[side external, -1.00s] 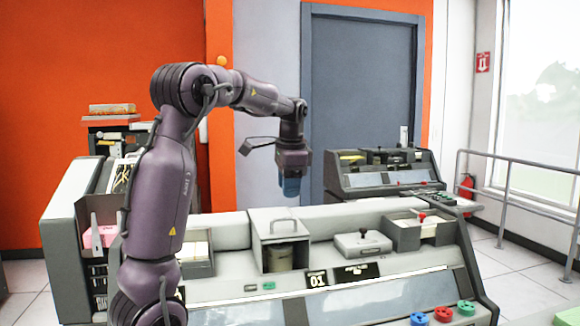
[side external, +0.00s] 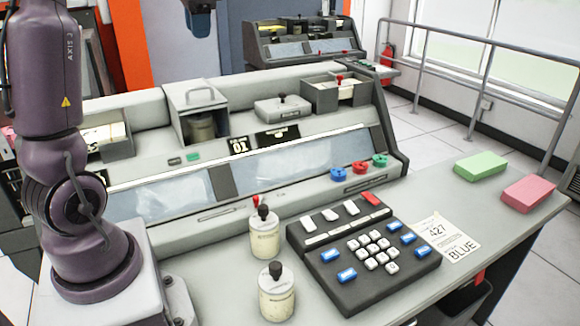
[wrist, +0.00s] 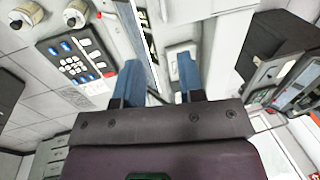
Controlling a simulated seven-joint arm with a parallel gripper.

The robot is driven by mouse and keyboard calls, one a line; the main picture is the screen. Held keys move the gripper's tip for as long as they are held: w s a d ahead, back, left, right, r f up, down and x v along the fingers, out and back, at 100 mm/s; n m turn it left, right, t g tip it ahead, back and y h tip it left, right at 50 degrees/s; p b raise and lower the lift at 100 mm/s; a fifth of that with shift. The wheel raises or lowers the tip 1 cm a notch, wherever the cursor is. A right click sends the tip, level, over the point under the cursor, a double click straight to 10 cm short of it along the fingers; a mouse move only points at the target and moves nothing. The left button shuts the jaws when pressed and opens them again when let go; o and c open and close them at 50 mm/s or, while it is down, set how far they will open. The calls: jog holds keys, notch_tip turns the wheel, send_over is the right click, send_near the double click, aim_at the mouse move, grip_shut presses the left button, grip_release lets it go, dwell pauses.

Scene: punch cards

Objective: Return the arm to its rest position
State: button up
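My arm (side external: 50,80) stands at the left in the side external view, with its upper part cut off by the top edge. My gripper shows only in part at the top edge there, as a blue finger (side external: 198,22) in the air above the back of the console. In the wrist view my gripper (wrist: 159,76) has two blue fingers set well apart. Nothing shows between them, so it is open and empty. The fingertips point over the grey console (side external: 330,120) and touch nothing that I can see.
On the desk are a dark keypad (side external: 362,252), two lidded jars (side external: 265,235) (side external: 277,295), a label card (side external: 445,238), a green block (side external: 481,166) and a pink block (side external: 528,193). The console top holds a handled bin (side external: 200,108) and a card tray (side external: 336,92). A railing (side external: 480,40) runs behind.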

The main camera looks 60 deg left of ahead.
jog(key=s+d+f+t, duration=0.2)
jog(key=d+f, duration=0.1)
jog(key=d, duration=0.6)
jog(key=s+d+f+t+h, duration=0.1)
jog(key=s+d+f, duration=0.1)
jog(key=d, duration=0.8)
jog(key=s+d+f+t+h, duration=0.1)
jog(key=s+d+f+t, duration=0.1)
jog(key=d, duration=0.8)
jog(key=shift+s+d+f+t, duration=0.15)
jog(key=shift+s+f+t, duration=0.15)
jog(key=shift+s+f, duration=0.45)
jog(key=shift+w+f, duration=0.1)
jog(key=shift+w, duration=0.05)
